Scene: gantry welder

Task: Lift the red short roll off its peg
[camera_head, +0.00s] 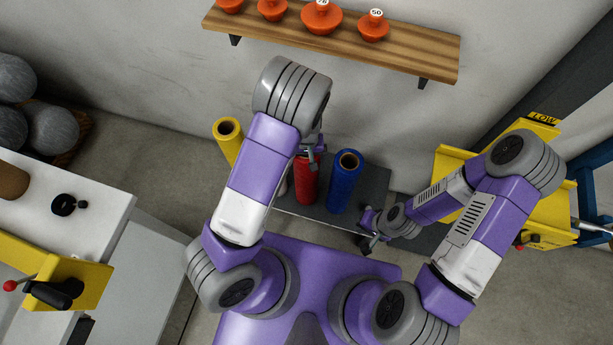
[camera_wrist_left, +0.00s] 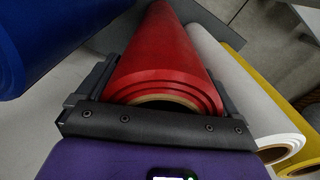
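The red roll (camera_head: 306,182) stands between other rolls on a dark base, its top partly covered by my left gripper (camera_head: 316,152). In the left wrist view the red roll (camera_wrist_left: 168,50) lies between the two dark fingers of my left gripper (camera_wrist_left: 160,90), with its hollow end close to the palm. The fingers flank it closely on both sides. I cannot tell whether they press on it. Its peg is hidden. My right gripper (camera_head: 369,232) is empty, with its fingers apart, low and to the right of the rolls.
A blue roll (camera_head: 346,180) stands close right of the red one and a yellow roll (camera_head: 228,138) to the left. A white roll (camera_wrist_left: 250,90) shows beside the red one in the wrist view. A wooden shelf (camera_head: 400,50) with orange weights hangs above. A yellow machine (camera_head: 455,160) stands right.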

